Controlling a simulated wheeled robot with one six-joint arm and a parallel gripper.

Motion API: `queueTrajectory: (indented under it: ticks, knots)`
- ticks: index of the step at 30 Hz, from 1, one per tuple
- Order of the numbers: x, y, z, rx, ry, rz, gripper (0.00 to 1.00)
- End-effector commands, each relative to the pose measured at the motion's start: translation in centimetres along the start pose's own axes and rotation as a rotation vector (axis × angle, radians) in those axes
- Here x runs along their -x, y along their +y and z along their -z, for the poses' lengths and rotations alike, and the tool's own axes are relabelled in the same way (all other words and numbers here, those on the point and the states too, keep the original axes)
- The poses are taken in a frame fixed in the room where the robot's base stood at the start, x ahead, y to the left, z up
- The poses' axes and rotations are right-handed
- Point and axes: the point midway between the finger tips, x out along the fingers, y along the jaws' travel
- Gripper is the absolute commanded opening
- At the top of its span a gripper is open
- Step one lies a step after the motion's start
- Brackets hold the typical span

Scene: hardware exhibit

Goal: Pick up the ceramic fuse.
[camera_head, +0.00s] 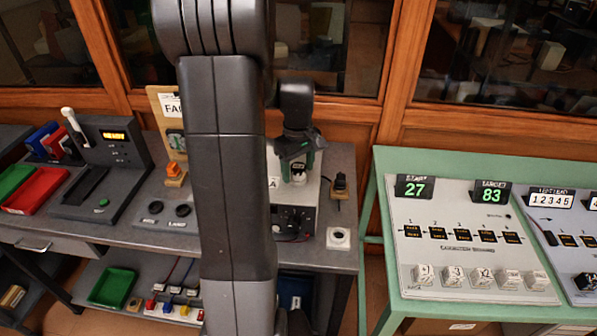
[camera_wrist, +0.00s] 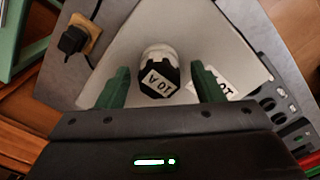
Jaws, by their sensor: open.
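The ceramic fuse (camera_wrist: 158,72) is a short white cylinder with a black end cap marked "10 A". It stands on a light grey panel, and its cap faces the wrist camera. In the head view the fuse (camera_head: 298,173) shows just below my gripper (camera_head: 296,153). In the wrist view my gripper (camera_wrist: 160,84) is open, with one green finger on each side of the fuse. Gaps show between the fingers and the fuse. How far the fingertips reach down along the fuse is hard to tell.
A white label card (camera_wrist: 215,84) lies beside the right finger. A black plug on a wooden block (camera_wrist: 78,38) is at the upper left. In the head view, a white block with a round top (camera_head: 339,238) sits at the bench's front right. My arm hides the bench's middle.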

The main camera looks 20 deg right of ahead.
Motion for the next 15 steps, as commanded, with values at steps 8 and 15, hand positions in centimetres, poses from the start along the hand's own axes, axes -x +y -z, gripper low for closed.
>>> queueTrajectory:
  ticks: [8,15]
  knots:
    - [0.05,0.01,0.01,0.0,0.0,0.0,0.2]
    - [0.07,0.02,0.02,0.0,0.001,-0.001,0.13]
